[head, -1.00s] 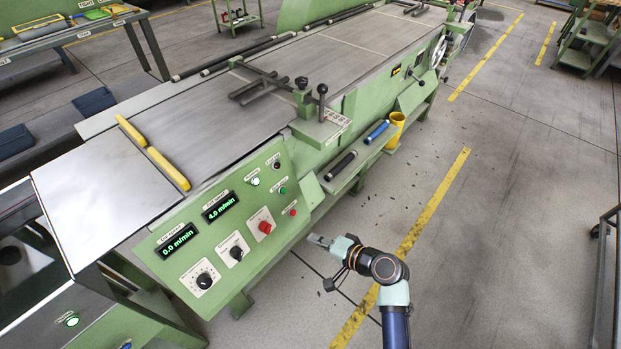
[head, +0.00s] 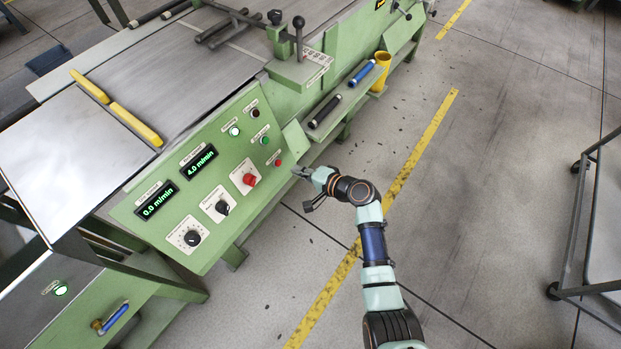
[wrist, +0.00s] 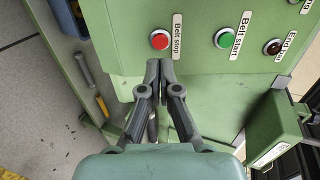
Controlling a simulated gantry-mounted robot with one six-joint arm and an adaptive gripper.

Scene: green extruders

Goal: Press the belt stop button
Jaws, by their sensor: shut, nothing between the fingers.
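The belt stop button is a small red round button (wrist: 160,40) labelled "Belt stop" on the green control panel (wrist: 195,15). In the head view it is the small red button (head: 278,162) at the panel's lower right edge. My gripper (head: 297,171) is just right of and below it in the head view. In the wrist view my gripper (wrist: 160,64) is shut and empty, its fingertips pointing toward the panel just below the red button. A gap to the button cannot be judged exactly.
The green belt start button (wrist: 226,38) sits beside it. A larger red knob (head: 250,179), black dials and two displays (head: 197,161) are on the same panel. A side shelf holds black and blue rollers (head: 362,73) and a yellow cup (head: 382,62).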

